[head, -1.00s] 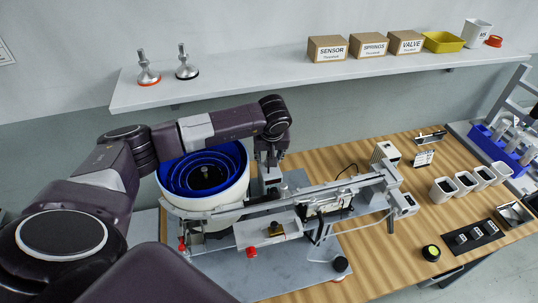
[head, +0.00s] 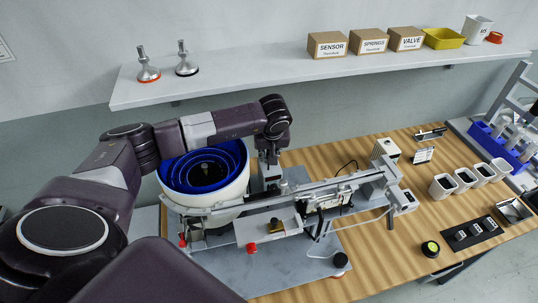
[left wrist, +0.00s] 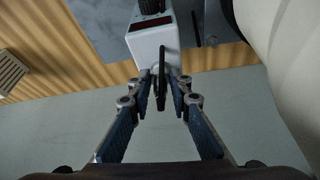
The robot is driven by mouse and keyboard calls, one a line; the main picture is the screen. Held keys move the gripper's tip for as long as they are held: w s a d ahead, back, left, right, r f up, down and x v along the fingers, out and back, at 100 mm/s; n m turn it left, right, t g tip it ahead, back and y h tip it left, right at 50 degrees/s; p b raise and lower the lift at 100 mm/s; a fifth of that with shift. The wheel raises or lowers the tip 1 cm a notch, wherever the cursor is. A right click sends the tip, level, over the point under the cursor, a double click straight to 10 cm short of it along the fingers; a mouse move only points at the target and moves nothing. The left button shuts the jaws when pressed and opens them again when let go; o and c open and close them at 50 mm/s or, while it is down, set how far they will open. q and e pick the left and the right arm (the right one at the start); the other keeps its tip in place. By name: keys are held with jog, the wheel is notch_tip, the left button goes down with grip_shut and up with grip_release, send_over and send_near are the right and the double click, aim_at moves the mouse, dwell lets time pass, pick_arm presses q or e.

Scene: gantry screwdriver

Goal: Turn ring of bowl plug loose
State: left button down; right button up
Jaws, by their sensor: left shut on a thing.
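The bowl plug (left wrist: 161,92) is dark and slim and sits at the near face of a white control box (left wrist: 153,45) with a dark red display and a black knob. My left gripper (left wrist: 161,88) has its fingertips closed together on the plug from both sides. The ring cannot be told apart from the plug. In the head view my left gripper (head: 270,158) points down behind the control box, beside the white bowl feeder (head: 232,205) with its blue inside. The plug is hidden there. My right gripper is not in view.
A linear rail (head: 320,186) runs right from the bowl over a grey plate. Several white cups (head: 442,187) and a black tray (head: 474,236) stand on the wooden table at right. A shelf (head: 255,78) with boxes is on the wall behind.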

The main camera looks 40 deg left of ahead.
pick_arm(q)
jog(key=shift+w+d+f+n+g+y+b, duration=0.15)
jog(key=shift+n+y+b, duration=0.1)
jog(key=shift+n+b, duration=0.45)
jog(key=shift+w+n+g+y+b, duration=0.15)
jog(key=shift+n+y+b, duration=0.1)
jog(key=shift+n+b, duration=0.45)
jog(key=n+g+b, duration=0.1)
jog(key=n+b, duration=0.1)
jog(key=n, duration=0.1)
jog(key=shift+w+n+y, duration=0.1)
jog(key=shift+n+y, duration=0.2)
jog(key=n+g+b, duration=0.1)
jog(key=n+b, duration=0.1)
jog(key=n, duration=0.1)
jog(key=shift+w+n+g, duration=0.15)
jog(key=shift+n+g, duration=0.15)
jog(key=shift+g, duration=0.1)
jog(key=shift+w+r+n+g+b, duration=0.1)
jog(key=shift+n+g+b, duration=0.35)
jog(key=shift+n, duration=0.45)
jog(key=shift+w+r+n+g+b, duration=0.1)
jog(key=shift+n+g+b, duration=0.15)
jog(key=shift+n+b, duration=0.5)
jog(key=shift+n, duration=0.25)
jog(key=c, duration=1.7)
grip_release()
jog(key=shift+c, duration=0.2)
jog(key=v, duration=0.7)
jog(key=shift+r, duration=0.25)
